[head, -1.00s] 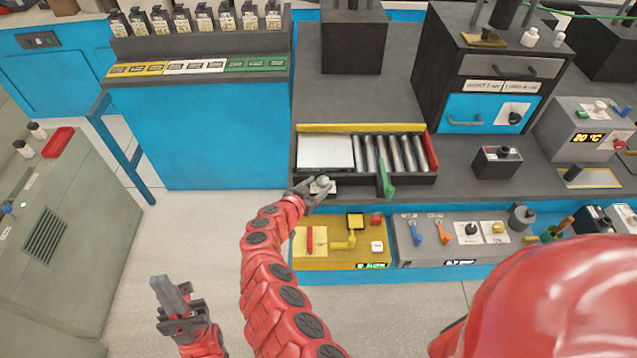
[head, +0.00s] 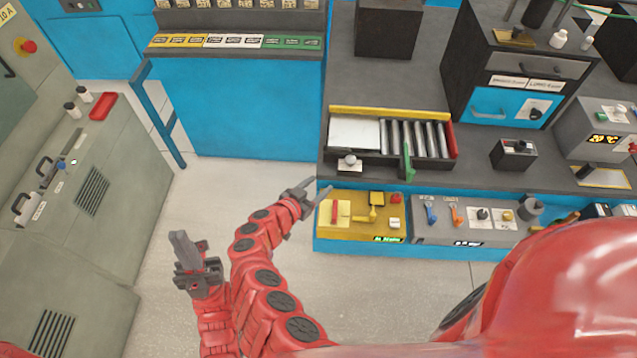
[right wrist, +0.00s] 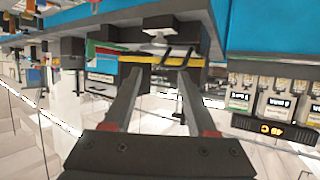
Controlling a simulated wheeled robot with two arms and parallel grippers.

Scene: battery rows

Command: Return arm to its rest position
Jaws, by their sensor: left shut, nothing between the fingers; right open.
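My right gripper (head: 321,185) is open and empty, above the floor just left of the yellow control panel (head: 335,226). In the right wrist view its two fingers (right wrist: 162,72) are spread with nothing between them. A pale round knob (head: 350,160) stands at the front left of the roller tray (head: 380,163), apart from the fingers; a pale knob also shows beyond the fingertips in the right wrist view (right wrist: 158,38). My left gripper (head: 180,238) is shut and empty, pointing up over the floor at the lower left.
A grey-green cabinet (head: 120,190) with a red tray (head: 103,106) stands at the left. A blue counter (head: 250,115) with labelled rows is at the back. A grey panel with levers (head: 470,240) is right of the yellow one. Open floor lies between cabinet and counter.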

